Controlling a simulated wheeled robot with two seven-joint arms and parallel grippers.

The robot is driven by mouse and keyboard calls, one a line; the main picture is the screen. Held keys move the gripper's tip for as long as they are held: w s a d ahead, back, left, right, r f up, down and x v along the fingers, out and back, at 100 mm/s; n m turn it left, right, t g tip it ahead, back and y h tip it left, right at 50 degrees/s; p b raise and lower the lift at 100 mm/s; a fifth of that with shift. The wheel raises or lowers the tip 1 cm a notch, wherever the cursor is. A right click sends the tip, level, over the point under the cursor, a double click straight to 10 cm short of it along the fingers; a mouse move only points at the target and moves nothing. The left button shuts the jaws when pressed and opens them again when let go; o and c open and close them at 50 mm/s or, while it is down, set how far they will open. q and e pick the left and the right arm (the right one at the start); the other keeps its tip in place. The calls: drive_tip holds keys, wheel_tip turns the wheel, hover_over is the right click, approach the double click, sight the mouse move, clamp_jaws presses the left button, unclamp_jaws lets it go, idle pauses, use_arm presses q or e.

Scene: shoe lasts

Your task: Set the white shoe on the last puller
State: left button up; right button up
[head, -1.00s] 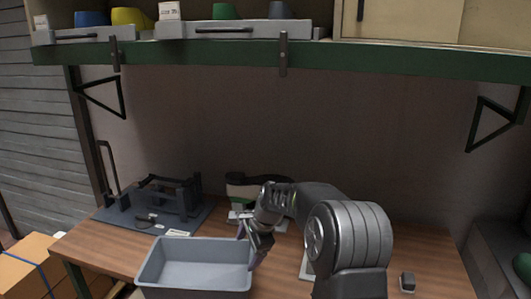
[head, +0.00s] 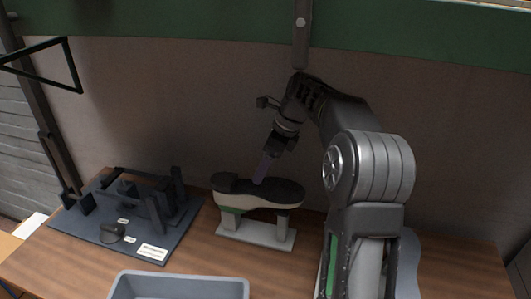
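A shoe (head: 244,200) with a cream-white side and a dark sole rests sole-up on a pale stand (head: 262,236) at the middle of the bench. A green patch shows below its left end. A dark device (head: 155,213), possibly the last puller, stands on a blue-grey board (head: 95,232) at the left, apart from the shoe. My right gripper (head: 261,171) points down at the top of the sole, near its middle. Its purplish fingers overlap one another, so their opening and any contact are unclear. My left gripper is out of view.
A grey bin (head: 180,277) sits at the front edge of the picture, partly cut off. A dark rounded object (head: 112,232) and small labels lie on the board. A wall stands behind the wooden bench (head: 203,252). A green shelf beam (head: 170,20) runs overhead.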

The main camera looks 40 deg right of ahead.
sight(253, 186)
drive_tip(key=shift+s+a+r, duration=0.15)
drive_tip(key=shift+s+a, duration=0.05)
drive_tip(key=shift+w+d+f, duration=0.1)
drive_tip(key=shift+w+f, duration=0.05)
drive_tip(key=shift+f, duration=0.1)
drive_tip(key=shift+x, duration=0.8)
drive_tip(key=b+x, duration=0.2)
drive_tip(key=x, duration=0.8)
drive_tip(key=shift+b, duration=0.3)
drive_tip(key=shift+f, duration=0.2)
clamp_jaws()
